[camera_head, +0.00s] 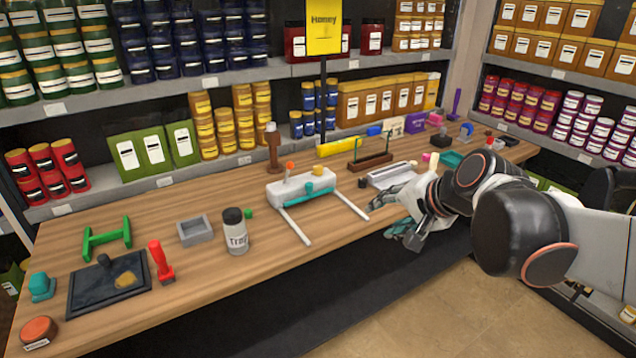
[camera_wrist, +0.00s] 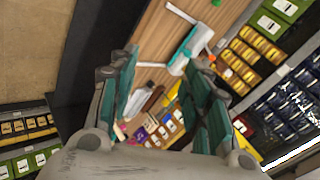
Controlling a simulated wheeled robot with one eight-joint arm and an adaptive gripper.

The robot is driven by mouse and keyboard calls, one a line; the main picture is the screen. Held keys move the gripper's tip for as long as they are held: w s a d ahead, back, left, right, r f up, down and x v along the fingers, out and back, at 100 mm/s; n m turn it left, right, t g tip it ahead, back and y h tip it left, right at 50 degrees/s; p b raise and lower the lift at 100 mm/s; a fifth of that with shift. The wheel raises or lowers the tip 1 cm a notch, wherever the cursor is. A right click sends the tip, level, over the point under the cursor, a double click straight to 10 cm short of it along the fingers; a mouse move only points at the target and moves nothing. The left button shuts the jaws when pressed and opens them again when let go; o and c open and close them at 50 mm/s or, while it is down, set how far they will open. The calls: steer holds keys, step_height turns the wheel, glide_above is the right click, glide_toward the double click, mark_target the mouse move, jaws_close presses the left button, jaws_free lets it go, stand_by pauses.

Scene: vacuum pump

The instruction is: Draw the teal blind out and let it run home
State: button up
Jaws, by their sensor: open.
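The teal blind (camera_head: 306,195) shows as a short teal strip along the front of a white housing (camera_head: 300,182) in the middle of the bench. Two pale rails (camera_head: 350,205) run from the housing toward the bench's front edge. In the wrist view the teal strip (camera_wrist: 184,54) lies against the housing (camera_wrist: 198,42), beyond the fingertips. My gripper (camera_head: 384,219) is open and empty, right of the rails near the front edge of the bench, apart from the blind. The wrist view shows its teal-padded fingers (camera_wrist: 163,60) spread wide.
A dark-lidded jar (camera_head: 236,232), a grey box (camera_head: 195,231) and a green frame (camera_head: 107,239) stand left of the housing. A brown rack (camera_head: 370,162) and a pale tray (camera_head: 393,174) lie to its right. Wood between jar and rails is mostly clear.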

steer(key=w+a+f+m+y, duration=0.1)
steer(key=w+a+m, duration=0.15)
steer(key=w, duration=0.35)
steer(key=w+a+f+m+y, duration=0.1)
steer(key=w+m+y, duration=0.15)
steer(key=w, duration=0.35)
steer(key=m+t+y, duration=0.4)
steer(key=m+y, duration=0.1)
steer(key=m, duration=0.9)
glide_toward(312, 188)
steer(key=b+x, duration=0.3)
steer(key=x, duration=0.6)
steer(key=shift+d, duration=0.1)
jaws_close()
